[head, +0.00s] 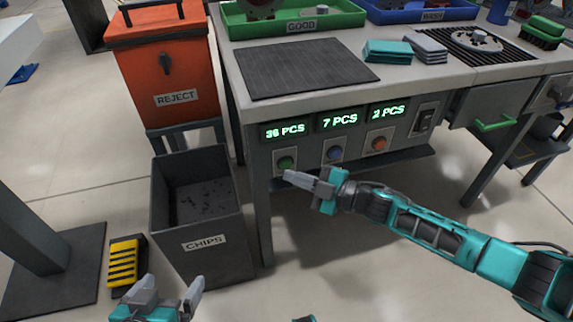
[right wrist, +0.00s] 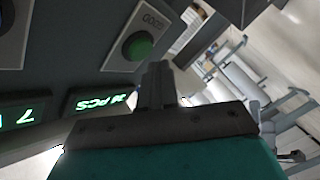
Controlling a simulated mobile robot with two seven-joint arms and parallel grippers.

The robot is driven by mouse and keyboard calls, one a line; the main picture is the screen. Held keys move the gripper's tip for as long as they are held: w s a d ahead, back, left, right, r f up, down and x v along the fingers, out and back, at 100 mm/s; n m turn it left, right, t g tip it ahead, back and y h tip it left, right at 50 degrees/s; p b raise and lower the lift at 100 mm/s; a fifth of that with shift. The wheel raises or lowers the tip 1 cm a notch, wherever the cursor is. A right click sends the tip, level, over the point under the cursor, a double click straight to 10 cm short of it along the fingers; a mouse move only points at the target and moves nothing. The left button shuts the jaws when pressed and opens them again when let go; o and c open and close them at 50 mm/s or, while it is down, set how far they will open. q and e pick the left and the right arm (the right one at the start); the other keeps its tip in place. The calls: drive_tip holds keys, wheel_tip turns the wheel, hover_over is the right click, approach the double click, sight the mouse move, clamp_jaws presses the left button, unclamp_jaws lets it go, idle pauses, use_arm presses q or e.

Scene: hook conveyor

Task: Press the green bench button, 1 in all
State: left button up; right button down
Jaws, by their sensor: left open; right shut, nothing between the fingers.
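The green bench button (head: 286,162) sits on the front panel of the bench, under the display reading 36 PCS. It also shows large in the right wrist view (right wrist: 138,46), on a light plate. My right gripper (head: 289,175) is shut and empty, its fingertips just below and in front of the green button in the head view. In the right wrist view its fingers (right wrist: 157,72) point up beside the button's right edge; I cannot tell whether they touch it. My left gripper (head: 190,290) is open and empty at the bottom of the head view, in front of the chips bin.
A blue button (head: 335,154) and an orange button (head: 379,144) sit right of the green one, under their own displays. The chips bin (head: 200,215) and orange reject box (head: 165,70) stand left of the bench. A black mat (head: 305,67) lies on top.

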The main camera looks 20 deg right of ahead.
drive_tip(key=shift+w, duration=0.15)
idle(0.8)
drive_tip(key=shift+w, duration=0.3)
drive_tip(key=shift+w, duration=0.4)
idle(0.5)
idle(0.4)
drive_tip(key=shift+s, duration=0.85)
drive_tip(key=shift+p, duration=0.3)
drive_tip(key=s+p, duration=0.2)
drive_tip(key=s, duration=0.3)
drive_tip(key=shift+d, duration=0.1)
